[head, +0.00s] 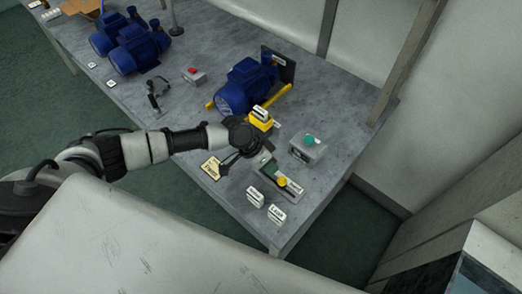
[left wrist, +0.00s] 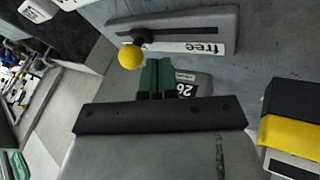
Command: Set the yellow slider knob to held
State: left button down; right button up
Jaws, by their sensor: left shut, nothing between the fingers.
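The yellow slider knob (head: 282,181) stands on a grey slotted plate near the front right of the bench. In the left wrist view the knob (left wrist: 131,57) sits toward the left part of the plate (left wrist: 228,20), beside a white label reading "free" (left wrist: 205,47). A label for "held" cannot be made out. My left gripper (head: 269,169) is over the plate, near the knob. My right gripper is not in view.
A grey box with a green button (head: 308,148) stands right of the slider. A yellow block (head: 260,123) and a blue pump (head: 245,86) are behind. White tags (head: 255,196) stand near the front edge. A yellow sign (head: 211,168) lies left of my gripper.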

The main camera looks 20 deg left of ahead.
aim_at(284, 180)
pick_arm(q)
jog(key=shift+s+d, duration=0.4)
jog(key=shift+d, duration=0.1)
jog(key=shift+f, duration=0.1)
jog(key=d+p, duration=0.1)
jog(key=s+d, duration=0.1)
jog(key=d, duration=0.1)
jog(key=shift+s+d+p, duration=0.1)
jog(key=shift+d+p, duration=0.1)
jog(key=shift+p, duration=0.15)
jog(key=shift+s+d, duration=0.1)
jog(key=shift+d, duration=0.2)
jog(key=shift+s, duration=0.1)
